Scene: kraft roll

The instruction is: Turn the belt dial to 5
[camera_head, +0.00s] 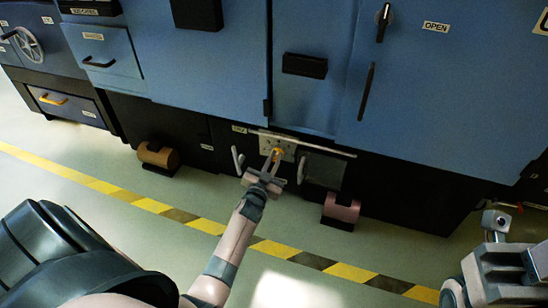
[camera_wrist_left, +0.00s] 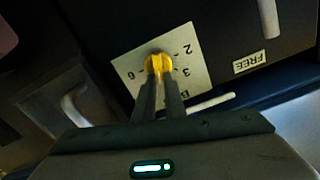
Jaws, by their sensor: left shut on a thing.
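The belt dial is a small yellow knob (camera_head: 278,151) on a pale plate low on the dark front of the machine. The left wrist view shows the yellow knob (camera_wrist_left: 158,62) closer, on the white plate (camera_wrist_left: 197,82) with printed marks; I can read 2, 3 and 6. My left gripper (camera_head: 274,156) is shut on the knob, with one finger on each side in the left wrist view (camera_wrist_left: 159,78). The fingers hide part of the knob and plate, and I cannot tell which number it points to. Part of my right gripper (camera_head: 495,222) shows at lower right, away from the dial.
Grey handles (camera_head: 238,160) stand out beside the plate, and a pale bar (camera_head: 318,147) runs above it. A brown roll (camera_head: 158,154) and a pinkish roll (camera_head: 341,207) stick out low on either side. A FREE label (camera_wrist_left: 253,62) is near the plate. The striped floor is clear.

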